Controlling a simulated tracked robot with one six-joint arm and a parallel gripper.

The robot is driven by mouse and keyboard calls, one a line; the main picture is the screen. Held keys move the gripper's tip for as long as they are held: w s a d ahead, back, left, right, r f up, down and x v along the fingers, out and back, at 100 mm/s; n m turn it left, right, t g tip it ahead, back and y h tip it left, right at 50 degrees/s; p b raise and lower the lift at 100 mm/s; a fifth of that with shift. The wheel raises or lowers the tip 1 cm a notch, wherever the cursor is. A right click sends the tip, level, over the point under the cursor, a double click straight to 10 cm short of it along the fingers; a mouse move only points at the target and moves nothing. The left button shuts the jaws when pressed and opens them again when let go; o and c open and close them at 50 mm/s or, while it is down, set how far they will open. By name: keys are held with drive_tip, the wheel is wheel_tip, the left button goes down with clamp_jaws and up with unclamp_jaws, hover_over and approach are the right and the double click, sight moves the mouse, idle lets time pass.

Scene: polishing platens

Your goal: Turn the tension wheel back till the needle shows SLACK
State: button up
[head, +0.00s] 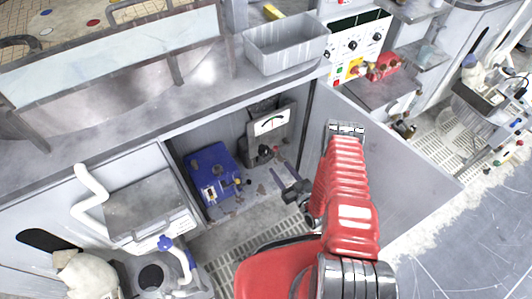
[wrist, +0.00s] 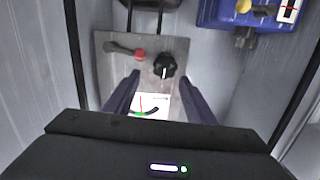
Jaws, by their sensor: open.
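A grey panel with a white gauge (head: 269,124) stands inside the open cabinet in the head view. The gauge (wrist: 150,106) also shows in the wrist view, with a thin red needle and a green and black arc; its lettering is too small to read. A black knob (wrist: 165,66) with a white mark, seemingly the tension wheel, sits on the panel beside a red-ended lever (wrist: 138,55). My gripper (wrist: 160,78) is open and empty. Its dark fingers frame the gauge in the wrist view, with the knob just beyond the tips. It appears apart from the panel.
A blue box (head: 212,172) stands left of the panel in the head view. The cabinet's open door (head: 400,165) is to the right of my arm. A grey bin (head: 285,45) stands on the bench above. A slotted floor grate (head: 290,228) lies in front.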

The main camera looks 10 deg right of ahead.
sight(266, 154)
drive_tip(key=shift+s+a+f+t, duration=0.15)
drive_tip(key=shift+s+t, duration=0.1)
drive_tip(key=shift+s, duration=0.3)
drive_tip(key=shift+s+a+f+t, duration=0.15)
drive_tip(key=shift+s+t, duration=0.1)
drive_tip(key=shift+s, duration=0.25)
drive_tip(key=shift+r, duration=0.1)
drive_tip(key=x, duration=1.4)
drive_tip(key=shift+s+a, duration=0.1)
drive_tip(key=shift+c, duration=0.4)
drive_tip(key=c, duration=0.6)
drive_tip(key=shift+c, duration=0.4)
